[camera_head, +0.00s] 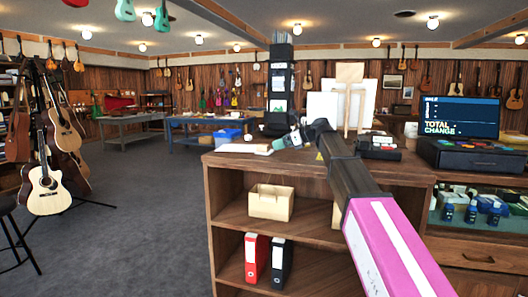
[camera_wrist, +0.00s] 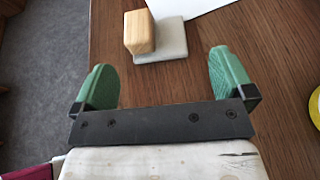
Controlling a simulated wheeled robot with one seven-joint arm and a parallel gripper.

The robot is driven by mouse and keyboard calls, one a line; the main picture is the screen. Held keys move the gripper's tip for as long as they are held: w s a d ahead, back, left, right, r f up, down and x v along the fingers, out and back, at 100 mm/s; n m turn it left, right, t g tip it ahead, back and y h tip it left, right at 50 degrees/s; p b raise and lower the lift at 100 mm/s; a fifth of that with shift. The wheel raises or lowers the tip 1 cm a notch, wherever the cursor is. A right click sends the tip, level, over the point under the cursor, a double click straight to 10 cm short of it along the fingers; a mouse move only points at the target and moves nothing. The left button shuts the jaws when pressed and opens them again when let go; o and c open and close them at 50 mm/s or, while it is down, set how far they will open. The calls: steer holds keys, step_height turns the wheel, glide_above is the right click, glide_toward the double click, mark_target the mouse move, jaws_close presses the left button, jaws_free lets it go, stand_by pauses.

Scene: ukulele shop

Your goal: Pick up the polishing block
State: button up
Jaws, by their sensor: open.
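The polishing block (camera_wrist: 141,33) shows in the wrist view as a pale wooden block on a light grey pad. It rests on the brown wooden counter, just beyond my fingertips. My gripper (camera_wrist: 166,75) is open, with its two green fingers spread wide and nothing between them. The block lies ahead of the gap between the fingers, not touching either one. In the head view my gripper (camera_head: 281,145) is low over the left part of the counter top, and the block is too small to make out clearly.
A white sheet (camera_wrist: 190,7) lies just behind the block. A yellow round thing (camera_wrist: 316,106) is at the right edge. On the counter (camera_head: 265,166) stand a dark tower display (camera_head: 280,85), an easel (camera_head: 349,95) and a cash register (camera_head: 470,150). Bare wood surrounds the block's near side.

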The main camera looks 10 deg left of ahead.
mark_target(268, 146)
steer(key=shift+s+r+x, duration=0.1)
steer(key=shift+r+x, duration=0.05)
steer(key=shift+x, duration=1.4)
steer(key=shift+s+r+x, duration=0.1)
steer(key=shift+x, duration=1.45)
steer(key=shift+a, duration=0.15)
steer(key=shift+c, duration=0.3)
steer(key=c, duration=0.8)
